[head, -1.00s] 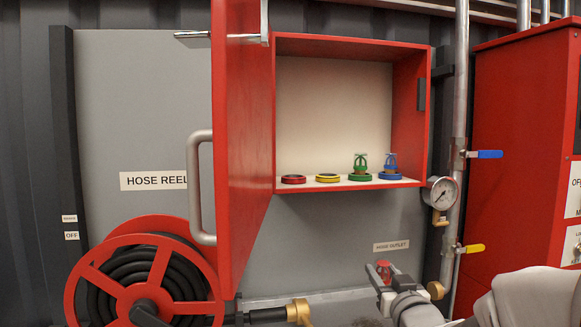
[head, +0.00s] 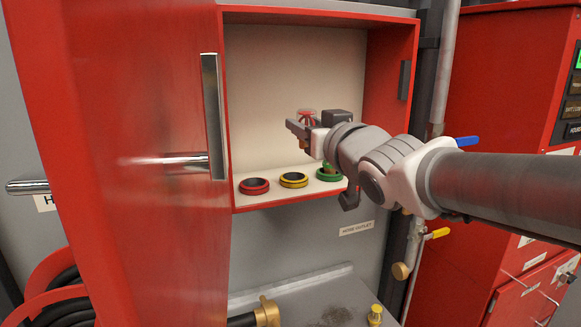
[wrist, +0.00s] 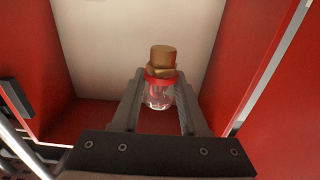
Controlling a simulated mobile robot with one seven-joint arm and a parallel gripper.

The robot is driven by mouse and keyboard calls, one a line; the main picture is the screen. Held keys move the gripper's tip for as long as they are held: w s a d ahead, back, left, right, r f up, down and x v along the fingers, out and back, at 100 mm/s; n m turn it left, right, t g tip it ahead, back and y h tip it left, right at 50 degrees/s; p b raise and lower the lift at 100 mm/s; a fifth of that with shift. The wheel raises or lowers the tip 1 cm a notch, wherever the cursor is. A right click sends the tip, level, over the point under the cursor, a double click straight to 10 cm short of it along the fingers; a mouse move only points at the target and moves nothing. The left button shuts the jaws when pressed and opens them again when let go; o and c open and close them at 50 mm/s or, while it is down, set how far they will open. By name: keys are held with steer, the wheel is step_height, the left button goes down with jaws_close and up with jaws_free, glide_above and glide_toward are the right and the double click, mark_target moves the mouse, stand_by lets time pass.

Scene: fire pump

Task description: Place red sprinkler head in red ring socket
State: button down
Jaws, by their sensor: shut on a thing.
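My gripper (head: 304,124) is shut on the red sprinkler head (head: 306,113), held above the cabinet shelf at the open front. In the wrist view the sprinkler head (wrist: 160,84) sits between both fingers, with a brass end, a red band and a clear part. The red ring socket (head: 254,192) is at the left end of the shelf, empty, below and to the left of my gripper. The sprinkler head is apart from it. The wrist view does not show the rings.
An empty yellow ring (head: 293,185) and a green ring (head: 329,179) stand right of the red one. My arm hides the shelf's right end and most of the green head. The open red door (head: 130,130) bounds the left, the cabinet's side wall (head: 388,100) the right.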

steer(key=shift+a+r, duration=0.1)
steer(key=shift+r, duration=0.3)
steer(key=shift+w+a+f, duration=0.15)
steer(key=shift+a, duration=0.1)
steer(key=w+a+f, duration=0.1)
steer(key=a+f, duration=0.1)
steer(key=a, duration=0.1)
steer(key=w+a+f, duration=0.2)
steer(key=a, duration=0.1)
steer(key=w+a+f, duration=0.1)
steer(key=a+f, duration=0.1)
steer(key=a, duration=0.2)
steer(key=shift+w+f+p, duration=0.25)
steer(key=shift+f+p, duration=0.1)
steer(key=shift+p, duration=0.05)
step_height(320, 180, down, 4)
steer(key=shift+r+p, duration=0.1)
steer(key=shift+p, duration=0.25)
steer(key=shift+f+b, duration=0.25)
steer(key=shift+b, duration=0.1)
steer(key=shift+c, duration=2.2)
jaws_free()
